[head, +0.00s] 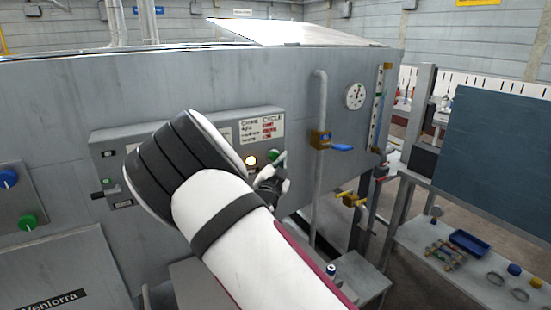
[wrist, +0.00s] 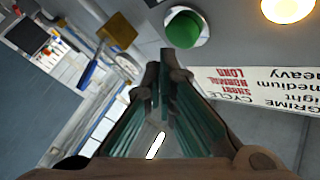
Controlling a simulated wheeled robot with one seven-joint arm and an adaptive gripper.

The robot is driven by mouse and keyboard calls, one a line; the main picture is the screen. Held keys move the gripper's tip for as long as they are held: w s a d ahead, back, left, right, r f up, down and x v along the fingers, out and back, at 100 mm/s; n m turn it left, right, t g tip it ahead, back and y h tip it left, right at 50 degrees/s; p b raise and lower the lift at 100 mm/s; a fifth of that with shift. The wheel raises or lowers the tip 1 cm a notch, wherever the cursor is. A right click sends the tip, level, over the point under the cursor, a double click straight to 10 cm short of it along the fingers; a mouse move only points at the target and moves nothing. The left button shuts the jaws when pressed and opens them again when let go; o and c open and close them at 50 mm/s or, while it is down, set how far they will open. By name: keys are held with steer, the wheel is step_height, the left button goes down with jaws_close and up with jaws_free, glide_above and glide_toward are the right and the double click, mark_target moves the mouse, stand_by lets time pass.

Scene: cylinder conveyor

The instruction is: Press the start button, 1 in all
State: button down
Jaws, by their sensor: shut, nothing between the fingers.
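The green button (head: 273,155) sits at the right end of a grey control panel (head: 105,148) on the machine's front. It is round and shows in the wrist view (wrist: 184,30) just beyond the fingertips. My gripper (head: 283,157) is shut and empty, pointing at the panel close to the button. In the wrist view its fingertips (wrist: 167,58) lie at the button's edge. I cannot tell whether they touch it. My arm hides the middle of the panel.
A lit lamp (head: 250,161) is left of the button, below a white cycle label (head: 263,128). Right of the panel are a vertical pipe (head: 319,105), a blue-handled valve (head: 342,147) and a gauge (head: 355,96). Another green button (head: 27,221) and a blue knob (head: 8,177) are far left.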

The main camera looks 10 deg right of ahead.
steer(key=s+p, duration=0.1)
steer(key=s, duration=0.1)
steer(key=s+d+p, duration=0.1)
steer(key=s+p, duration=0.1)
steer(key=shift+s+d, duration=0.2)
steer(key=shift+s, duration=0.1)
stand_by(0.5)
steer(key=s+a+r+n+g+y, duration=0.1)
steer(key=s+r+n+g+y, duration=0.35)
steer(key=s, duration=0.55)
steer(key=s+a+r+n+g+y, duration=0.1)
steer(key=s+r+n+g+y, duration=0.1)
steer(key=s+r+g+y, duration=0.45)
steer(key=s+d+r+n+h, duration=0.1)
steer(key=s+n, duration=0.5)
steer(key=s, duration=2.3)
steer(key=shift+s+d+r+g+h, duration=0.2)
steer(key=shift+d+r+g+h, duration=0.15)
steer(key=shift+h, duration=0.25)
